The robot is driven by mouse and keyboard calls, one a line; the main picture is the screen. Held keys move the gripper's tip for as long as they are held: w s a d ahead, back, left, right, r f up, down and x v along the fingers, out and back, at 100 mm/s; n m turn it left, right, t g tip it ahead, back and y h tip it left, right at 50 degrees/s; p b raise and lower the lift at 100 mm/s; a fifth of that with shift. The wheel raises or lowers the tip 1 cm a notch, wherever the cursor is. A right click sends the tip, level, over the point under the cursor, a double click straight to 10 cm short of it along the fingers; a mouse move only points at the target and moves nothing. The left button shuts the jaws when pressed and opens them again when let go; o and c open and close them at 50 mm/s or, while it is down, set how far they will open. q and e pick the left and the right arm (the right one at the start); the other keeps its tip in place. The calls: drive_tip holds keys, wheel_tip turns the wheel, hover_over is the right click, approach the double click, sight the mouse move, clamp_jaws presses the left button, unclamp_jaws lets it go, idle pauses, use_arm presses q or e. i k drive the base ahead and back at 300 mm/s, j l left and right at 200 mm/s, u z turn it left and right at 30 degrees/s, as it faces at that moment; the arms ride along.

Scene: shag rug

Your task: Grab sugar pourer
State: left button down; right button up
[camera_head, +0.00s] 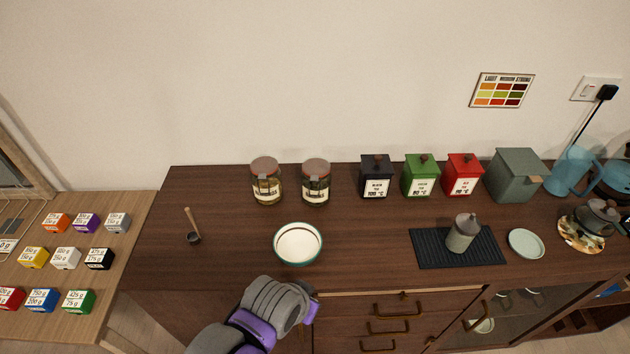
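A grey-green pourer with a conical grey lid (463,233), which looks like the sugar pourer, stands upright on a black ribbed mat (430,249) right of the counter's middle. My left gripper (309,308) is at the counter's front edge, below the white bowl and well to the left of the pourer, not touching it. The grey and purple arm hides most of the gripper, so its fingers cannot be made out. My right gripper is not in view.
A white bowl (298,244) sits just beyond my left arm. Two jars (266,188), several canisters (376,180) and a grey-green box (515,176) line the wall. A small pale dish (526,244) is right of the mat. The counter between bowl and mat is clear.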

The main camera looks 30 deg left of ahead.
sight(466, 227)
drive_tip(key=l+u, duration=0.5)
drive_tip(key=k+l+u, duration=0.2)
drive_tip(key=l+u, duration=0.25)
drive_tip(key=l, duration=0.1)
